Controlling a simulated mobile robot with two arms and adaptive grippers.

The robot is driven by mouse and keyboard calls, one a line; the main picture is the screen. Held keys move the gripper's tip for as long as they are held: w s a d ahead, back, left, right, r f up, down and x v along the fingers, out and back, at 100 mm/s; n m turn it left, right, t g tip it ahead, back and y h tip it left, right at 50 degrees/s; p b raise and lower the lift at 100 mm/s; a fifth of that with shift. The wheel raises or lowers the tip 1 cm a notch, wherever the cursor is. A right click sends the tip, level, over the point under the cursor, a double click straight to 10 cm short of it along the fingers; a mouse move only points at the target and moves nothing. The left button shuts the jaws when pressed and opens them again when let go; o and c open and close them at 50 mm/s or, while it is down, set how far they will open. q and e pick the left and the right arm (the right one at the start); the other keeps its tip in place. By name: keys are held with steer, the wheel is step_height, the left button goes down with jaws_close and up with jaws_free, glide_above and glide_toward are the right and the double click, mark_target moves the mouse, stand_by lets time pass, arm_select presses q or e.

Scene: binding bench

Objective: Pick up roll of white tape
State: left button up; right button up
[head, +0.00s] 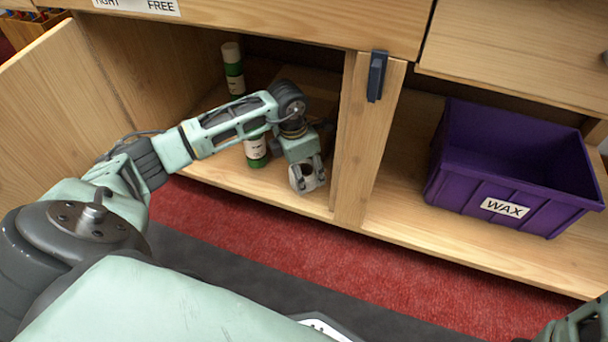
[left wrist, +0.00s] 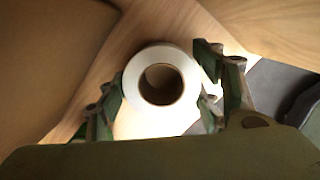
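The roll of white tape (left wrist: 134,80) shows its round end and dark open core in the left wrist view. In the head view the roll (head: 308,183) is at the front of the left cabinet opening, partly covered by my left gripper. My left gripper (head: 308,176) points down at it. In the left wrist view its fingers (left wrist: 161,92) are at both sides of the roll and appear to touch its outer rim. I cannot tell whether the roll rests on the shelf.
Two green-and-white tubes, one standing further back (head: 233,68) and one (head: 256,152) behind my forearm, are in the left cabinet. A wooden divider (head: 366,140) stands just right of the gripper. A purple WAX bin (head: 470,184) fills the right bay. The open door (head: 60,100) is at left.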

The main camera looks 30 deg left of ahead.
arm_select(q)
steer(key=c, duration=0.6)
